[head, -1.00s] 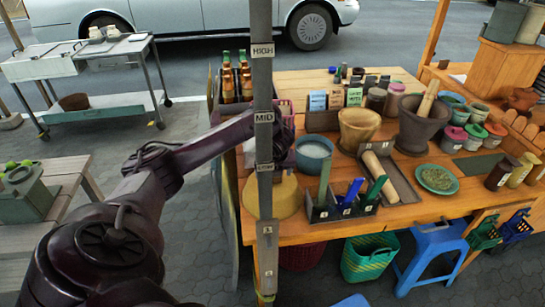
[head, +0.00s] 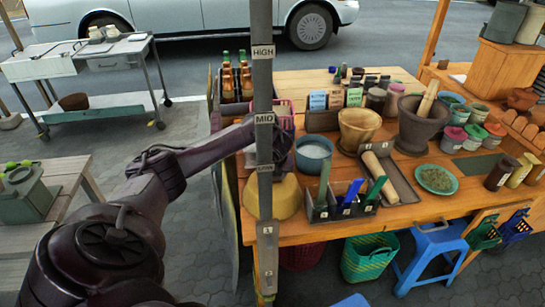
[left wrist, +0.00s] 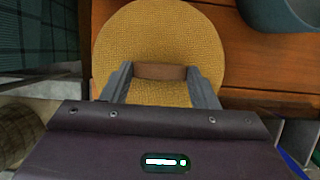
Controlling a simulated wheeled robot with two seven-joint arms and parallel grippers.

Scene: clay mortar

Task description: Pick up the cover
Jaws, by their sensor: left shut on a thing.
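The cover (head: 287,200) is a round, yellow woven piece at the table's near left corner, partly hidden by the upright post in the head view. In the left wrist view the cover (left wrist: 160,30) fills the upper middle, with a brown bar handle (left wrist: 160,71) across it. My left gripper (left wrist: 160,74) is shut on this handle, one finger at each end. In the head view the left gripper is mostly hidden behind the post, above the cover. I cannot tell whether the cover touches the table. My right gripper is not in view.
The labelled post (head: 265,185) stands in front of the cover. A blue-grey pot (head: 313,156) is just behind it to the right, and a dark caddy (head: 340,209) with coloured handles stands to its right. A bottle crate (head: 236,110) is at the back left.

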